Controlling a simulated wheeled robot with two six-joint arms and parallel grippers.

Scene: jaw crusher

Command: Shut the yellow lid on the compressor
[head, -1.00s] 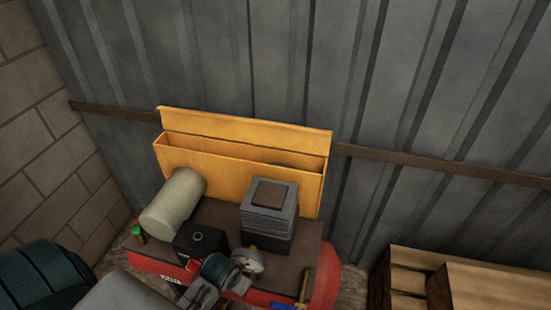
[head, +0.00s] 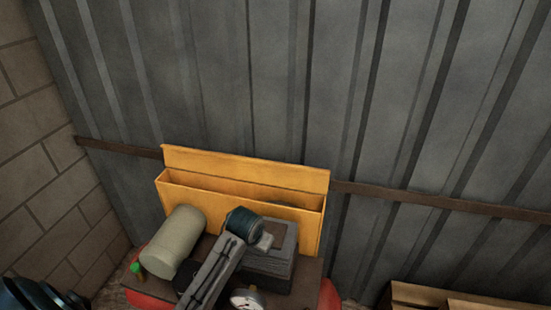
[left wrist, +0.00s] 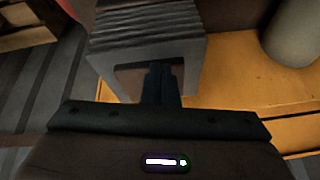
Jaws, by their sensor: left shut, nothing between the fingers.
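The yellow lid (head: 245,167) stands raised along the back edge of a long yellow box (head: 235,205) behind the compressor, with an open gap in front of it. The compressor's grey finned block (head: 272,262) and pale cylinder (head: 175,243) stand in front of the box. My left gripper (head: 266,241) is over the finned block, in front of the box and apart from the lid. In the left wrist view its fingers (left wrist: 162,70) are shut and empty, seen against the block (left wrist: 148,45) and yellow surface (left wrist: 245,80). The right gripper is not in view.
A corrugated metal wall (head: 420,110) with a brown rail (head: 430,200) is close behind the box. A brick wall (head: 50,190) is at the left. A round gauge (head: 246,298) is in front of the block. Wooden pieces (head: 440,298) lie at lower right.

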